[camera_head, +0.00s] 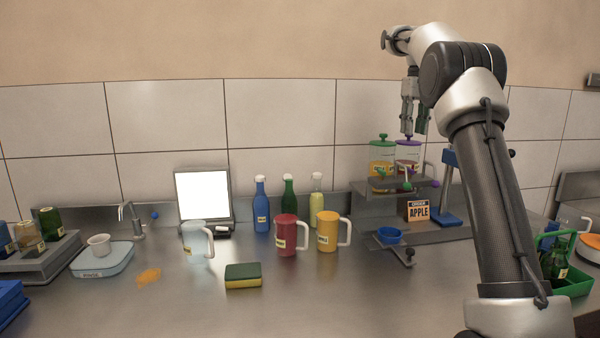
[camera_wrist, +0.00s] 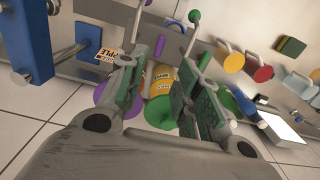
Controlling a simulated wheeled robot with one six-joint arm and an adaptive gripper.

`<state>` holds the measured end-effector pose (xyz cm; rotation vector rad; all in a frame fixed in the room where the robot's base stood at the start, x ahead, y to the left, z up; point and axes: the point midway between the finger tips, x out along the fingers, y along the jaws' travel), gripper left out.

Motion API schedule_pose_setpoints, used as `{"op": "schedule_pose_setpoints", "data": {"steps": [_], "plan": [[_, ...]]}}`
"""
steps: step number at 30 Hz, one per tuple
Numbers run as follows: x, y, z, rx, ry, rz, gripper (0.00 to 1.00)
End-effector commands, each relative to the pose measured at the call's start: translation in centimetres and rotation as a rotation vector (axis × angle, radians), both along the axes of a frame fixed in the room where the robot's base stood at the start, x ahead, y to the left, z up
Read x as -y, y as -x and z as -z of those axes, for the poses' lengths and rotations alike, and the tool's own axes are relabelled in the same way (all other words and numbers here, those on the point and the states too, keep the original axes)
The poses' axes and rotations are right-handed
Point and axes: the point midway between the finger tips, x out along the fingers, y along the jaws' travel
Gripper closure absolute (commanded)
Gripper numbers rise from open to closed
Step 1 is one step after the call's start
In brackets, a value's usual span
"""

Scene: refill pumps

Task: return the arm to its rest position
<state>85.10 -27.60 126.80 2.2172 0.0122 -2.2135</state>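My arm rises at the right of the head view and bends over at the top. My gripper (camera_head: 414,128) hangs down from it, just above and in front of the dispenser jars. In the wrist view my gripper (camera_wrist: 162,68) has its green-padded fingers apart, with nothing gripped between them. A jar with a purple lid (camera_head: 407,154) and a jar with a green lid (camera_head: 382,155) stand on the grey dispenser stand (camera_head: 372,206). A yellow labelled jar (camera_wrist: 160,85) shows beyond the gap between the fingers. Whether the fingers touch a jar cannot be told.
A blue lever post (camera_head: 450,190) and an orange APPLE sign (camera_head: 418,210) are by the stand. Red (camera_head: 286,234) and yellow (camera_head: 327,231) mugs, a sponge (camera_head: 243,275) and several bottles (camera_head: 288,203) stand left. A green crate (camera_head: 577,282) is at right.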

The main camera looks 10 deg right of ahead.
Motion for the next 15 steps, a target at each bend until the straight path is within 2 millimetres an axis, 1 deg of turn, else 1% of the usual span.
{"op": "schedule_pose_setpoints", "data": {"steps": [2, 5, 8, 9, 10, 14, 15], "plan": [[-0.6, 0.9, -0.8, 0.013, 0.003, -0.001, 0.67], [-2.1, 3.3, -2.0, 0.041, 0.008, -0.001, 0.67], [-4.1, 7.2, -3.0, 0.083, 0.013, 0.0, 0.67], [-4.9, 9.0, -3.2, 0.101, 0.015, 0.0, 0.67], [-5.5, 10.4, -3.1, 0.114, 0.016, 0.001, 0.67], [-7.9, 16.7, -2.1, 0.173, 0.018, 0.003, 0.67], [-8.5, 18.7, -1.4, 0.191, 0.018, 0.004, 0.67]]}}
